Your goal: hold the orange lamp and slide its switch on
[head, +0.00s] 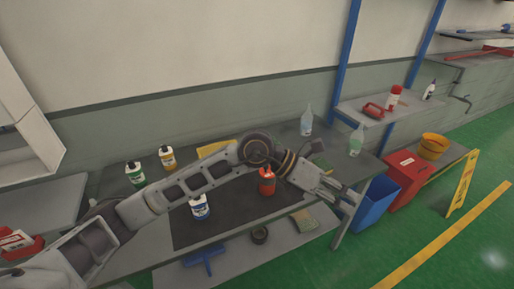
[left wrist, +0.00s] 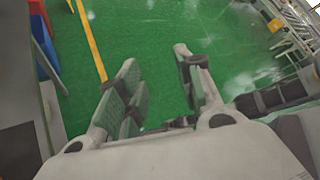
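I cannot make out a clearly orange lamp or its switch. A small red-orange object (head: 374,111) lies on the shelf right of the bench; it is too small to tell whether it is the lamp. My left gripper (head: 350,200) reaches over the bench's right end, below and left of that shelf, not touching the object. In the left wrist view its two fingers (left wrist: 157,62) are apart, with only green floor between them. My right gripper is not in view.
My left arm crosses above the bench (head: 110,180), which holds several bottles, including a red one (head: 267,183) on a dark mat. A blue bin (head: 373,205), a red box (head: 405,180) and a yellow floor sign (head: 462,183) stand to the right. Green floor is free in front.

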